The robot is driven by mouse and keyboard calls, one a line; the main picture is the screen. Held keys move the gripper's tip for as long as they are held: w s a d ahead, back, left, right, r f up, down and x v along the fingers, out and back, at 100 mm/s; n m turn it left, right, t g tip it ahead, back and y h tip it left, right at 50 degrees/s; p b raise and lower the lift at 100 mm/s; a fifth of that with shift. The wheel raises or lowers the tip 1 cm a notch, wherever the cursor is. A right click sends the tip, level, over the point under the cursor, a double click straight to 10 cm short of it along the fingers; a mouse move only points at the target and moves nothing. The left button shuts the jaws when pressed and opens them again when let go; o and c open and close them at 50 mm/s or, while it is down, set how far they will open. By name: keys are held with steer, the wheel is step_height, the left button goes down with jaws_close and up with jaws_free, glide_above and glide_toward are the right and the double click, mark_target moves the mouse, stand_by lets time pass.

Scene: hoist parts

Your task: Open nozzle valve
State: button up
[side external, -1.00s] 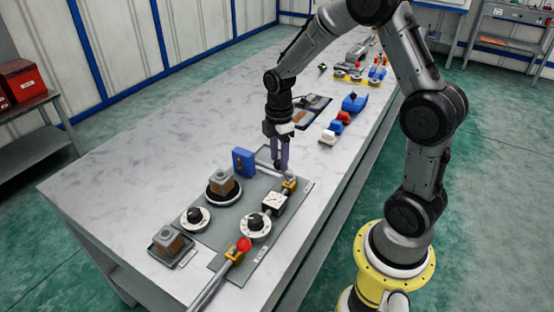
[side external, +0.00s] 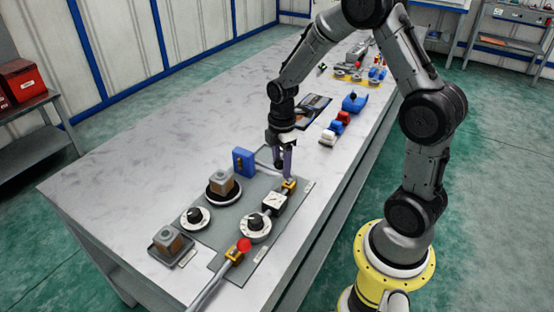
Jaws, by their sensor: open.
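A grey panel (side external: 225,232) lies on the table with a pipe line along its right side. A yellow valve body with a red knob (side external: 243,246) sits on the pipe near the front. A second yellow fitting (side external: 289,186) sits on the line at the panel's back right. Which of them is the nozzle valve I cannot tell. My gripper (side external: 287,174) points down, open, with its purple-grey fingers right at the back fitting. The fingers partly hide that fitting, and contact is not clear.
A white gauge box (side external: 274,203), black-and-white dials (side external: 256,226), brown blocks on round bases (side external: 222,184) and a blue block (side external: 243,162) stand close by. Red, white and blue parts (side external: 336,128) lie farther back. The table's left side is clear.

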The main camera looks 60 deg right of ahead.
steer(key=shift+s+r, duration=0.15)
steer(key=shift+s, duration=0.55)
steer(key=shift+s+r, duration=0.15)
steer(key=shift+s, duration=0.55)
steer(key=shift+s, duration=0.1)
steer(key=shift+s+f, duration=0.2)
steer(key=shift+s, duration=0.8)
steer(key=shift+o, duration=0.6)
step_height(320, 180, up, 8)
steer(key=shift+w, duration=0.25)
